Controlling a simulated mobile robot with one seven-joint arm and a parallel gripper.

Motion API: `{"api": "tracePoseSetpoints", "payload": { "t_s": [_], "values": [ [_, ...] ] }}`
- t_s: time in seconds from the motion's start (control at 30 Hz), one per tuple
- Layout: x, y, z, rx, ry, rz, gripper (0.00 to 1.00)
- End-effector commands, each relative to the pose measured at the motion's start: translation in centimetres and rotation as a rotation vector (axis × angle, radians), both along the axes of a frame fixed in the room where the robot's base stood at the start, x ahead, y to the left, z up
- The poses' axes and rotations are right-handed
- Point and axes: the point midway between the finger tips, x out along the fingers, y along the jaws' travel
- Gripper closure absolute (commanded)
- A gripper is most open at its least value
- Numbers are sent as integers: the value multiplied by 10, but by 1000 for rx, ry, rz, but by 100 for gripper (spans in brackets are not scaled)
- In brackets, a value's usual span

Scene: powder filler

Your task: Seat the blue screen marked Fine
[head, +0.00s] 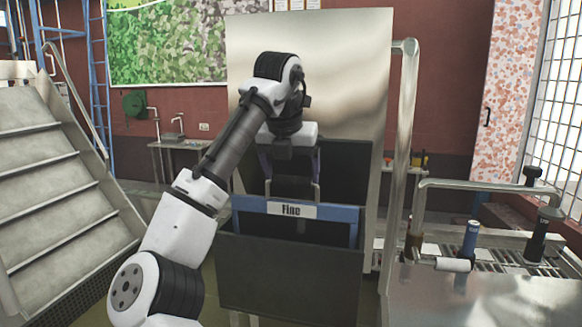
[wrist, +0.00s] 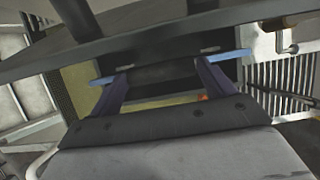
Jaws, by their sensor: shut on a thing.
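The blue screen (head: 338,213) has a pale label reading "Fine" on its top bar. It stands about upright in the open top of the dark grey housing (head: 290,275), between the front wall and the taller back panel. Its lower part is hidden behind the front wall, so I cannot tell whether it touches the bottom. My gripper (head: 292,196) comes down from above and is shut on the middle of the top bar. In the wrist view my gripper (wrist: 162,78) has its two fingers at the bar, and the blue screen (wrist: 228,56) sticks out on both sides.
A large metal panel (head: 345,80) rises behind the housing. A bent metal pipe (head: 405,130) stands close on its right. Metal stairs (head: 50,180) are at the left. A steel bench (head: 490,290) with a blue cylinder (head: 470,240) and dark-handled rail is at the right.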

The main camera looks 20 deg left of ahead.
Motion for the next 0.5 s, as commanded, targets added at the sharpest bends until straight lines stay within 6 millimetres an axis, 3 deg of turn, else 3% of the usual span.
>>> {"api": "tracePoseSetpoints", "payload": {
  "t_s": [0.5],
  "values": [
    [0, 0, -3, -1, -1, -1, 40]
  ]
}}
